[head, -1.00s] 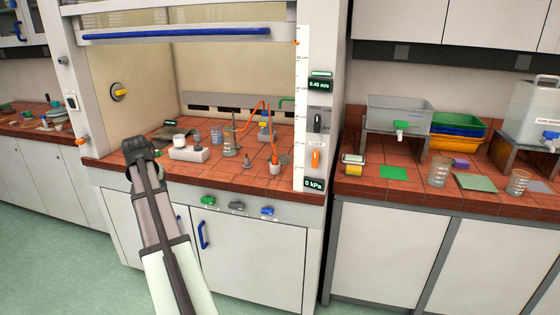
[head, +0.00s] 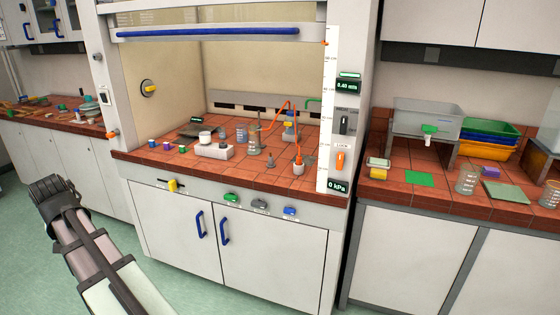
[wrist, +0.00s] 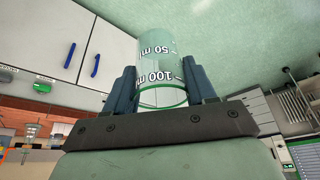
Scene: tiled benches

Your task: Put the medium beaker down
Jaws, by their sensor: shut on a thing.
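In the wrist view, a clear glass beaker (wrist: 160,62) with white volume marks, 50 ml and 100 ml, and a green ring is between the two dark fingers of my gripper (wrist: 163,88). The fingers press on it from both sides. The green floor shows behind and through it. In the head view, my gripper (head: 52,192) is at the lower left, over the floor in front of the benches. The beaker is hidden behind my gripper and wrist there.
The fume hood bench (head: 180,163) holds a hotplate (head: 213,151), bottles, small coloured blocks and glassware. The right bench (head: 430,190) has a beaker (head: 467,180), a green mat (head: 419,179), a grey basin (head: 425,120) and stacked trays (head: 488,138).

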